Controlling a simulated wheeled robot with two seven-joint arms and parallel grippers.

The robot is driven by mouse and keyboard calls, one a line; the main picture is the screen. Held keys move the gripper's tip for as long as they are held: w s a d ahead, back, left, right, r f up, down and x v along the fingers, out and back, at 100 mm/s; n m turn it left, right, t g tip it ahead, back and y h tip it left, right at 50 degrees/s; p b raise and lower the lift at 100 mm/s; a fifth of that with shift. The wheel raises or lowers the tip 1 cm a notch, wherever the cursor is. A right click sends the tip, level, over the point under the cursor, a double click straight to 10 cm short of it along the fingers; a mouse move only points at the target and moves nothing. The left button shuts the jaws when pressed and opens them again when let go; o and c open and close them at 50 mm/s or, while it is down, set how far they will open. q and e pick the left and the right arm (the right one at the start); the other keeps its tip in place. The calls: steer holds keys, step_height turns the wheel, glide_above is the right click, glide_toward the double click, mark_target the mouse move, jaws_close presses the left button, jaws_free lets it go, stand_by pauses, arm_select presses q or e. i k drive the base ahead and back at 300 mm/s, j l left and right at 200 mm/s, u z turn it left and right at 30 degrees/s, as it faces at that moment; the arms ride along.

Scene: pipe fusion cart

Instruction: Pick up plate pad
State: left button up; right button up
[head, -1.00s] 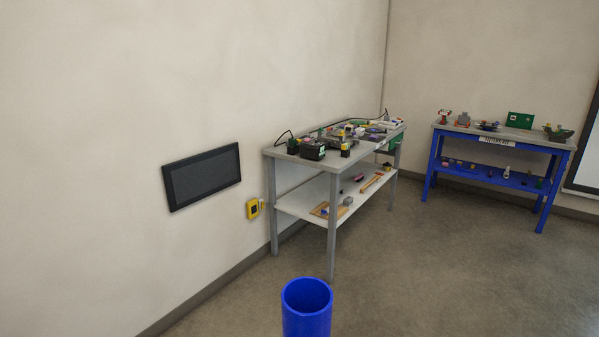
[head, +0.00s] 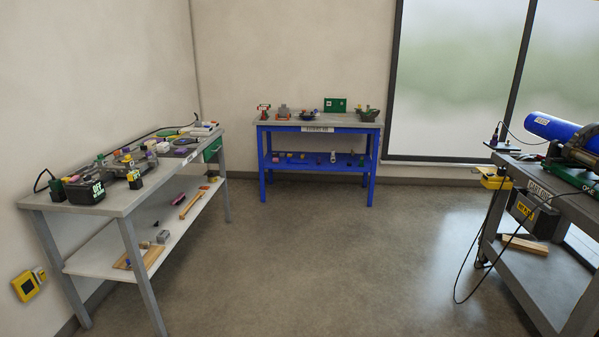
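I cannot make out the plate pad for certain; the small items on the benches are too far off to tell apart. The grey bench (head: 112,207) on the left carries tools, dark boxes and small parts on its top. The blue bench (head: 317,122) at the back holds several small objects on its top and lower shelf. The dark cart (head: 575,207) on the right carries a blue pipe (head: 552,127) in a clamp-like machine. Neither of my grippers is in view.
Open concrete floor (head: 320,260) lies between the benches and the cart. A black cable (head: 462,270) hangs from the cart toward the floor. A yellow wall box (head: 26,286) is at the lower left. A large window (head: 455,80) fills the back right.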

mark_target(162, 147)
steer(key=i+l, duration=0.1)
steer(key=i, duration=0.75)
steer(key=i+l+u, duration=0.1)
steer(key=i, duration=0.7)
steer(key=i+j+u, duration=0.25)
steer(key=i, duration=0.3)
steer(key=i+u, duration=0.3)
steer(key=i, duration=0.2)
steer(key=i+l+u, duration=0.1)
steer(key=i+u, duration=0.15)
steer(key=i, duration=0.3)
steer(key=i+l+u, duration=0.15)
steer(key=i+u, duration=0.15)
steer(key=i, duration=0.25)
steer(key=i+l+u, duration=0.25)
steer(key=i, duration=0.25)
